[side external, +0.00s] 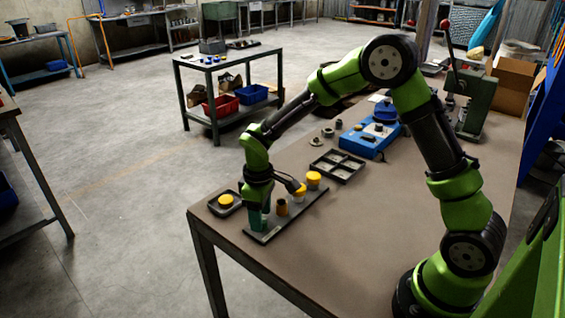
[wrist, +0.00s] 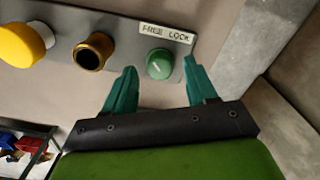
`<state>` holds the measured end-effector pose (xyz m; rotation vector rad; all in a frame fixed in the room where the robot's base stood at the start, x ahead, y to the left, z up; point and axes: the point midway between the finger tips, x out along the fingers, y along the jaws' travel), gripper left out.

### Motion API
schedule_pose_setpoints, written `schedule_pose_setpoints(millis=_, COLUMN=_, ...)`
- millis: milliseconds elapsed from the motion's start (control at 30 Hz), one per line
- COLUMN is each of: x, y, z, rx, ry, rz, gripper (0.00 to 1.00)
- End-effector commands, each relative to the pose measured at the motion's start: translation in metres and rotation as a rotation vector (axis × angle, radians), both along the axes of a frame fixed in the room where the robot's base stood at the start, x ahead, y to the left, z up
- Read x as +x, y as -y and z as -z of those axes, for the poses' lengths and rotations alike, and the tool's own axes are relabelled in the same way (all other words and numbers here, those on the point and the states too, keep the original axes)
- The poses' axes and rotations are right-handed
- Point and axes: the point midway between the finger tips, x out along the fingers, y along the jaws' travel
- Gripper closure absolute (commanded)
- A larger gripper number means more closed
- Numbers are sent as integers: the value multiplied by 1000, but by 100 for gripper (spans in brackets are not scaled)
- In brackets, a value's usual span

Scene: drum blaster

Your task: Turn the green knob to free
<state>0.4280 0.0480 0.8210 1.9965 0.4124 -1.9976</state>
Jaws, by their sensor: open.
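The green knob (wrist: 160,63) sits at the end of a grey panel (wrist: 120,22) in the wrist view, below a label plate (wrist: 166,33) reading FREE and LOCK. A small pale mark shows on the knob; I cannot tell clearly which word it points to. My gripper (wrist: 159,68) is open, with one green finger on each side of the knob and a visible gap to each. In the side external view my gripper (side external: 258,218) is low over the near end of the panel (side external: 283,224) and hides the knob.
A brass-rimmed socket (wrist: 94,51) and a yellow button (wrist: 22,44) stand beside the knob on the panel. A dark compartment tray (side external: 337,166) and a blue device (side external: 369,138) lie farther back. The table's front is clear.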

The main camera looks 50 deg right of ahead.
Motion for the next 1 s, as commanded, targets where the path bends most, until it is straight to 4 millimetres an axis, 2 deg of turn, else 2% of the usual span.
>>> schedule_pose_setpoints(millis=400, x=1, y=0, z=-97, rx=0, ry=9, rz=1, gripper=43)
schedule_pose_setpoints(millis=600, x=1, y=0, z=-137, rx=1, ry=5, rz=0, gripper=43)
schedule_pose_setpoints(millis=800, x=0, y=0, z=-156, rx=0, ry=2, rz=-1, gripper=43)
schedule_pose_setpoints(millis=1000, x=0, y=0, z=-160, rx=0, ry=1, rz=-1, gripper=43)
